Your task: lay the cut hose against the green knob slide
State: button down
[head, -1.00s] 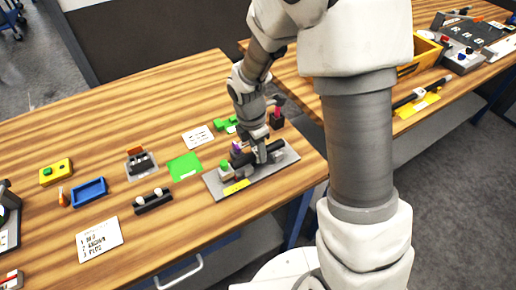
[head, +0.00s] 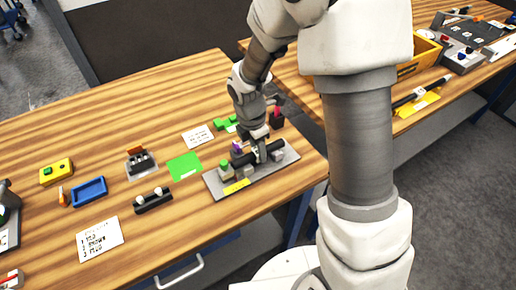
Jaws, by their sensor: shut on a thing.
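The grey plate (head: 277,163) lies near the front right edge of the wooden table. At its left end a grey slide piece carries a green knob (head: 224,164). A purple knob (head: 237,146) stands behind it. My gripper (head: 260,155) points down over the plate and is shut on the black cut hose (head: 274,146). The hose lies slantwise across the picture, its left end close to the purple and green knobs. The fingers hide its middle; I cannot tell whether it touches the green knob slide.
A yellow label (head: 236,187) is on the plate's front. A red-topped dark block (head: 277,118) and a green part (head: 226,123) stand behind. A green mat (head: 184,166), a dark rail with white knobs (head: 153,200) and a blue tray (head: 89,191) lie left.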

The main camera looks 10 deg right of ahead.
jog(key=shift+f+b, duration=0.4)
jog(key=shift+f, duration=0.25)
jog(key=shift+s+a, duration=0.1)
jog(key=shift+a, duration=0.1)
dwell(1.0)
jog(key=shift+c, duration=1.8)
grip_release()
jog(key=shift+r, duration=0.1)
jog(key=shift+w+r+p, duration=0.2)
jog(key=shift+r+p, duration=1.75)
jog(key=shift+r, duration=0.3)
jog(key=shift+s+r+p, duration=0.15)
jog(key=shift+r+p, duration=1)
jog(key=shift+r, duration=0.1)
